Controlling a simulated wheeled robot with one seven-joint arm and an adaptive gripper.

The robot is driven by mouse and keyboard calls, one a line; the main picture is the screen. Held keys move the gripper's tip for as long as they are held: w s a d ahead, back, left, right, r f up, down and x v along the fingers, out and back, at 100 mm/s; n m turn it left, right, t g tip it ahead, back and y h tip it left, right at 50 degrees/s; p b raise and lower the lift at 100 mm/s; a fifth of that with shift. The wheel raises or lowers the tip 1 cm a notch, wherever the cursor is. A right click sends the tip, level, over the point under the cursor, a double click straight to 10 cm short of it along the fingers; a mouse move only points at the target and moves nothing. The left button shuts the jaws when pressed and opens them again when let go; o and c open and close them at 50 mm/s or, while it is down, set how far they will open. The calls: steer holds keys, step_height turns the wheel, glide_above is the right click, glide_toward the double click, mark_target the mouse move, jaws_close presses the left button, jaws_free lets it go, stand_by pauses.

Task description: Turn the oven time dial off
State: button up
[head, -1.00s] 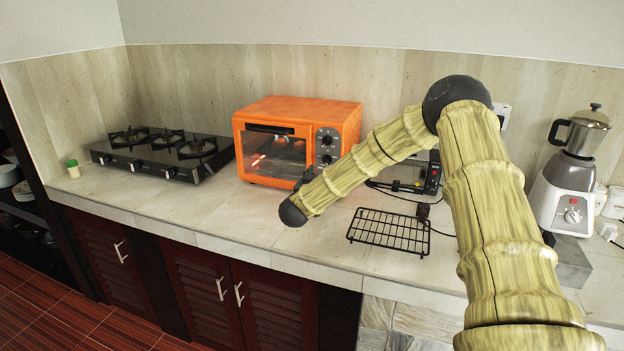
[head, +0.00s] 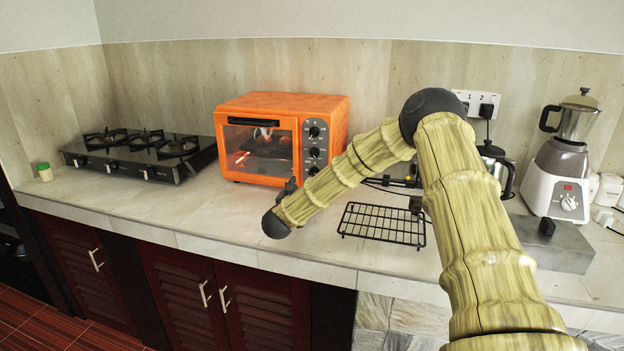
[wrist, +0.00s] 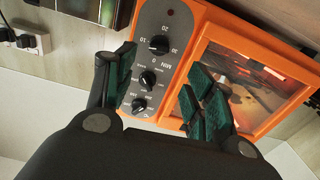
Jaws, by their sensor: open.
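The orange oven (head: 283,103) stands on the counter, its glass door closed and lit inside. Its panel carries three black dials in a column. In the upside-down wrist view the time dial (wrist: 159,44), marked MIN with 10, 20 and 30, is at the top; it is the lowest dial (head: 313,170) in the head view. Its exact pointer setting is not clear. The middle dial (wrist: 147,80) and another dial (wrist: 139,105) lie below it in the wrist view. My gripper (wrist: 165,90) is open and empty, fingers spread before the panel. In the head view my arm mostly hides it.
A black wire rack (head: 383,224) lies on the counter right of my gripper. A gas stove (head: 143,152) stands left of the oven. A kettle (head: 497,165), a grey box (head: 550,246) and a blender (head: 563,170) are at right. Counter before the oven is clear.

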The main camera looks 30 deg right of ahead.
steer(key=p+x, duration=0.1)
steer(key=x, duration=0.9)
steer(key=shift+d+p, duration=0.2)
steer(key=shift+p, duration=0.15)
steer(key=shift+s, duration=0.1)
steer(key=c, duration=1)
